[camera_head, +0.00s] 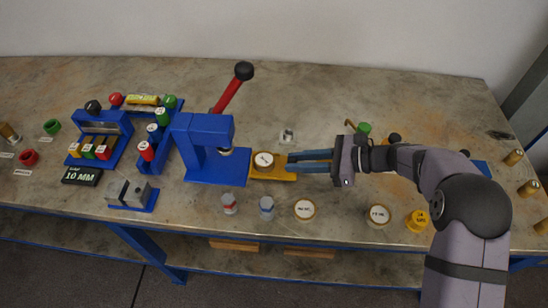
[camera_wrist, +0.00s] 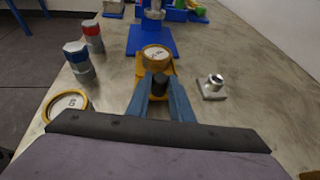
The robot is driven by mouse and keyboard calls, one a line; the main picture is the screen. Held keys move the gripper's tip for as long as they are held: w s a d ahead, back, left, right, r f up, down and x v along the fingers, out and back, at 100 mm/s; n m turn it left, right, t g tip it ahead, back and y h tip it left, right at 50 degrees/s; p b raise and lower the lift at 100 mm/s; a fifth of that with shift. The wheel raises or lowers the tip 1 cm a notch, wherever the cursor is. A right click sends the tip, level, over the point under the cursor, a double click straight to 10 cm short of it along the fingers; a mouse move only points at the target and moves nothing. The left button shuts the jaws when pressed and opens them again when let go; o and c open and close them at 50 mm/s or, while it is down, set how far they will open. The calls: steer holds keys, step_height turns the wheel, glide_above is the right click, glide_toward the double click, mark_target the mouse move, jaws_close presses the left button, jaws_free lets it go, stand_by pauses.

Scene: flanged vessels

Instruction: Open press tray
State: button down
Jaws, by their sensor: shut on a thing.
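The press (camera_head: 208,148) is a blue frame with a red lever ending in a black knob. Its yellow tray (camera_head: 270,174) sticks out from the press base to the right, and it also shows in the wrist view (camera_wrist: 168,68). A round gold-rimmed vessel with a white label (camera_head: 263,160) sits on the tray; in the wrist view the vessel (camera_wrist: 156,55) is just beyond my fingertips. My gripper (camera_head: 292,163) reaches in from the right, its blue fingers shut on the tray's dark handle (camera_wrist: 160,83). The handle is hidden in the head view.
A small metal block (camera_head: 288,135) stands behind the tray. Two small bottles (camera_head: 229,203) (camera_head: 267,207) and a round labelled vessel (camera_head: 305,209) stand in front. A blue rack (camera_head: 102,135) with coloured parts is left of the press.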

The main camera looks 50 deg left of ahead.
steer(key=shift+w+d, duration=0.55)
steer(key=c, duration=1.6)
jaws_free()
steer(key=shift+o, duration=0.2)
steer(key=b+v, duration=0.1)
steer(key=v, duration=0.4)
steer(key=shift+w+d, duration=0.2)
steer(key=shift+d, duration=0.05)
steer(key=shift+v, duration=0.85)
